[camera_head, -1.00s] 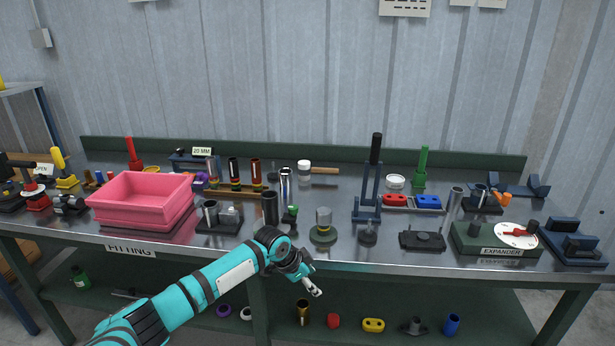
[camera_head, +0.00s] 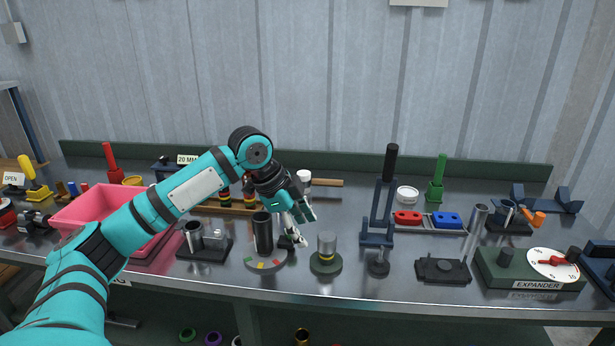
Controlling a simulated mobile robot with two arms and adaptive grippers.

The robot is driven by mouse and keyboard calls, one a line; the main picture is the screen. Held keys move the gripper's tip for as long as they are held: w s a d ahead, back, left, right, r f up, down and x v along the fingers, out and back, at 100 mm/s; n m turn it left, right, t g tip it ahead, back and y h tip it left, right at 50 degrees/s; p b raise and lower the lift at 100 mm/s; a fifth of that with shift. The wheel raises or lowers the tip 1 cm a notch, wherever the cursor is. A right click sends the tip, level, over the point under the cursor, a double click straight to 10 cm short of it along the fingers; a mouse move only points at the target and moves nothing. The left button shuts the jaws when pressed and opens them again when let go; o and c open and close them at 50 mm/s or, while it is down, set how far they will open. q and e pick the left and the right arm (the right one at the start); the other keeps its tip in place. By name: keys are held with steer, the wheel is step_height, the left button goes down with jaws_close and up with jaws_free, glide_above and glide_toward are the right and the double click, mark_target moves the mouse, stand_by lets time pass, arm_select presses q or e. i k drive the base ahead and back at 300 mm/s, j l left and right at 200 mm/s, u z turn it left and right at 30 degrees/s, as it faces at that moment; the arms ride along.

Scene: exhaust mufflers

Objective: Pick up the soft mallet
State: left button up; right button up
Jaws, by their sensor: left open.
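The soft mallet lies toward the back of the metal bench, right of the picture's left half. Its white head (camera_head: 304,175) shows just behind my left gripper, and its wooden handle (camera_head: 328,183) points right. My left gripper (camera_head: 301,228) is open and empty, pointing down over the bench in front of the mallet. It is apart from the mallet in the picture. My arm hides part of the bench around the mallet's left side. My right gripper is not in view.
A blue stand with a tall black handle (camera_head: 390,165) rises to the right. A pink bin (camera_head: 90,208) is at left.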

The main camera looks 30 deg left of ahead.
mark_target(305, 176)
steer(key=i+j, duration=1.15)
steer(key=i, duration=0.1)
